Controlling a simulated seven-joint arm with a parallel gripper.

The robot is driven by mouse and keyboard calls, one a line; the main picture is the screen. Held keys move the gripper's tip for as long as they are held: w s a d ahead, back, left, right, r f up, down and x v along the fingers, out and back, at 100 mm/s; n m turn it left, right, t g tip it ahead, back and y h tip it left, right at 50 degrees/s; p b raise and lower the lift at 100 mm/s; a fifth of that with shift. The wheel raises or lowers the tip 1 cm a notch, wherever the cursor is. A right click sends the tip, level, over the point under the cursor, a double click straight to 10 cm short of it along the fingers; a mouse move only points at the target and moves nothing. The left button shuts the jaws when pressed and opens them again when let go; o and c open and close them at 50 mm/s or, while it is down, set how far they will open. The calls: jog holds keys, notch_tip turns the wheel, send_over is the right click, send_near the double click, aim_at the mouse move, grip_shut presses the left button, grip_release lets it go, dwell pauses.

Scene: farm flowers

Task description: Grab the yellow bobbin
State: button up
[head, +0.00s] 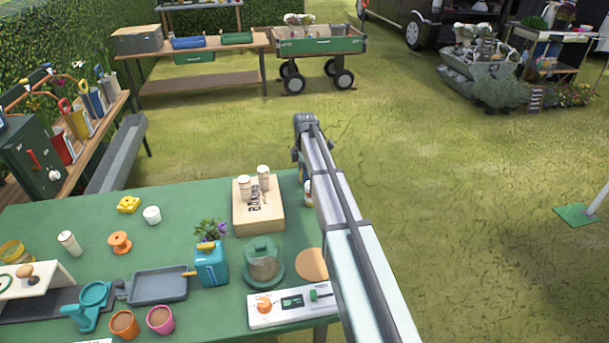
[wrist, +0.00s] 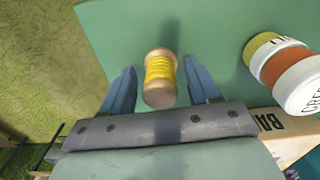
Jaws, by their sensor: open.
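The yellow bobbin (wrist: 160,78), a wooden spool wound with yellow thread, is on the green table (wrist: 215,25) in the wrist view. My gripper (wrist: 159,66) is open, with one blue-grey finger on each side of the bobbin. Gaps show between the bobbin and both fingers, so it is not gripped. The bobbin's near wooden end faces the camera. In the head view my arm reaches over the table's right side, and I cannot make out the bobbin there.
A wooden box (head: 270,222) with white containers on top stands left of my arm. Labelled jars (wrist: 290,72) are close to the right finger. A green pot (head: 263,262) and a blue watering can (head: 211,265) stand nearer. Grass (head: 480,210) lies beyond the table's right edge.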

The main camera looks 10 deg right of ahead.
jog(key=c, duration=1.1)
